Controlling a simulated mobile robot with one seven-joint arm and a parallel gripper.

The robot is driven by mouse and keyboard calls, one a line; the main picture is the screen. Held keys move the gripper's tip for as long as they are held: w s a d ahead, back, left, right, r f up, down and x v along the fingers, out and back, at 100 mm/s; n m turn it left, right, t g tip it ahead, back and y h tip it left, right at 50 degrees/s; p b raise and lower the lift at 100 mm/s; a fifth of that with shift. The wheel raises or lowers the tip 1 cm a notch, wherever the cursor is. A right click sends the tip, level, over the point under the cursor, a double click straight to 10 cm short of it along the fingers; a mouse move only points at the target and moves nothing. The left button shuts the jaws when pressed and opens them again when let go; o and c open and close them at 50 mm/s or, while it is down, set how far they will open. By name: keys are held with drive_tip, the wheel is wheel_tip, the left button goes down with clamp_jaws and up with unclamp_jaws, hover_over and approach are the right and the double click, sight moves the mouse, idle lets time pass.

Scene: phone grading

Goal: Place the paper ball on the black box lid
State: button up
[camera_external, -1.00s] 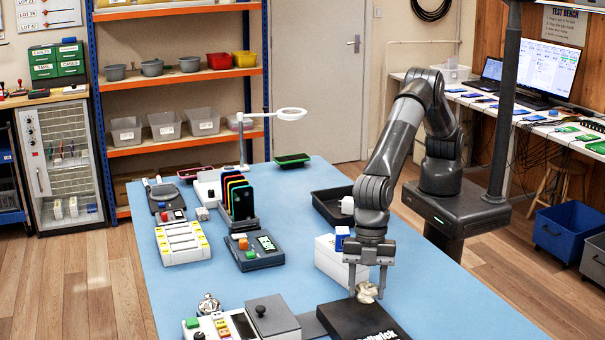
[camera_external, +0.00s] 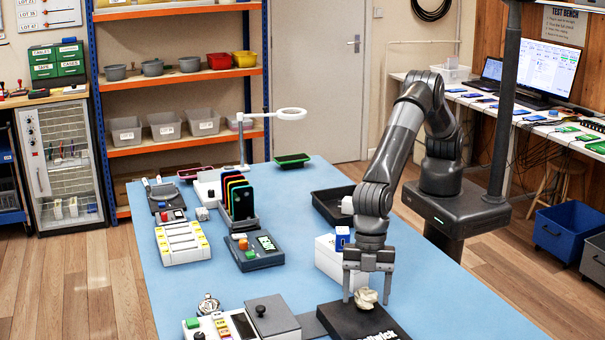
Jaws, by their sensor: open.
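The crumpled cream paper ball (camera_external: 366,298) rests on the black box lid (camera_external: 352,322), near its back edge. The lid lies at the front of the blue table and shows part of some white lettering. My gripper (camera_external: 367,297) points straight down over the lid. Its jaws are open wide, one finger on each side of the ball, with gaps between the fingers and the ball.
A white box (camera_external: 330,262) with a small blue-and-white box (camera_external: 342,238) on top stands just behind my gripper. A black tray (camera_external: 327,203) lies further back. A grey unit with a knob (camera_external: 272,314) stands left of the lid. The table's right side is clear.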

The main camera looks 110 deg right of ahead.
drive_tip(key=v, duration=1.2)
drive_tip(key=shift+r, duration=0.1)
drive_tip(key=s+d+r+m+t, duration=0.1)
drive_tip(key=s+d+r+m, duration=0.3)
drive_tip(key=d, duration=0.6)
drive_tip(key=s+d+r, duration=0.2)
drive_tip(key=d+r, duration=0.5)
drive_tip(key=d, duration=0.2)
drive_tip(key=s+d+r+m+t, duration=0.1)
drive_tip(key=s+d+r, duration=0.3)
drive_tip(key=d, duration=0.6)
drive_tip(key=s+d+f+m+t+h, duration=0.2)
drive_tip(key=s+d+m, duration=0.4)
drive_tip(key=s+d, duration=1.2)
drive_tip(key=s, duration=0.4)
drive_tip(key=shift+s+d+f+m+h, duration=0.2)
drive_tip(key=shift+f+m+h, duration=0.1)
drive_tip(key=shift+m, duration=0.1)
drive_tip(key=shift+w, duration=0.1)
